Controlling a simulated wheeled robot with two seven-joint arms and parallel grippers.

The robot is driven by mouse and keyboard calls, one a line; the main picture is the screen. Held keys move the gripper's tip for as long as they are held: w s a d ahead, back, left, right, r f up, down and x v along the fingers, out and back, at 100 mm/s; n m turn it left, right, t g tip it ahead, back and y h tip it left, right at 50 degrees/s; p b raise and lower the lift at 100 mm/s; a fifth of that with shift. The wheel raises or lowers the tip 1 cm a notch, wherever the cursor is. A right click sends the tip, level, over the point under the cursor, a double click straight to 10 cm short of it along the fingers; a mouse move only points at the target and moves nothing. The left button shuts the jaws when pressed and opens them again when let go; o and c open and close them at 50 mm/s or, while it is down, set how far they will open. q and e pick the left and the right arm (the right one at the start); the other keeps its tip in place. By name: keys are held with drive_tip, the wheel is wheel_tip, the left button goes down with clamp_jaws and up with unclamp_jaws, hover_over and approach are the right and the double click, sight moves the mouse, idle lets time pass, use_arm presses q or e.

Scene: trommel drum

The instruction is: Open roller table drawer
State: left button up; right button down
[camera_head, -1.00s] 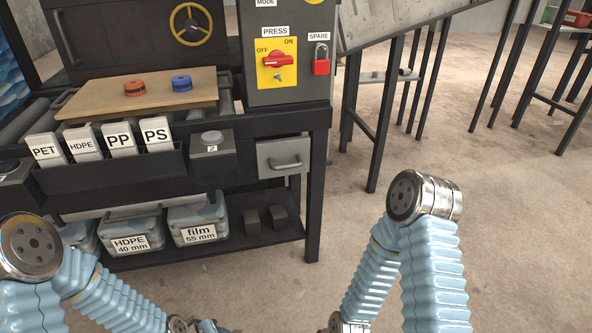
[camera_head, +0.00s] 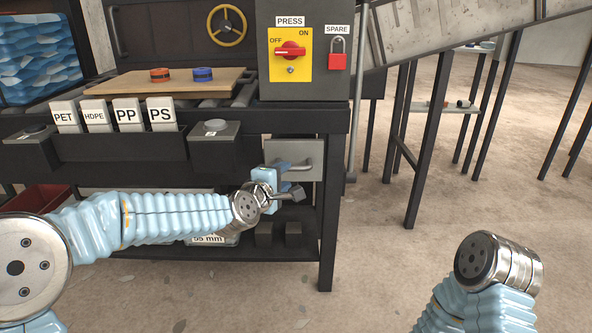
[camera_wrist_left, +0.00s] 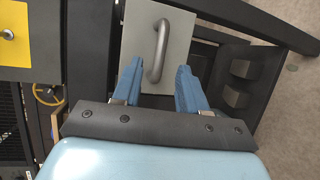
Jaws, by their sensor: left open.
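The roller table drawer (camera_head: 308,168) is a small grey panel with a bar handle, under the right end of the dark roller table (camera_head: 300,120). It looks shut. My left gripper (camera_head: 290,180) is in front of the drawer and partly covers its left side. In the left wrist view the drawer front (camera_wrist_left: 176,45) and its grey handle (camera_wrist_left: 158,52) lie ahead of the fingers. My left gripper's two blue fingers (camera_wrist_left: 158,85) are apart, with the handle between their lines and nothing gripped. My right gripper is out of view; only part of my right arm shows.
A lower shelf (camera_head: 270,250) holds two dark blocks (camera_head: 278,234) and a bin partly hidden by my left arm. A button box marked 2 (camera_head: 213,150) stands left of the drawer. A table leg (camera_head: 328,220) stands to its right. Open floor lies in front.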

sight(293, 170)
use_arm(q)
drive_tip(key=x, duration=0.7)
drive_tip(key=shift+w+f, duration=0.15)
drive_tip(key=shift+w, duration=0.1)
clamp_jaws()
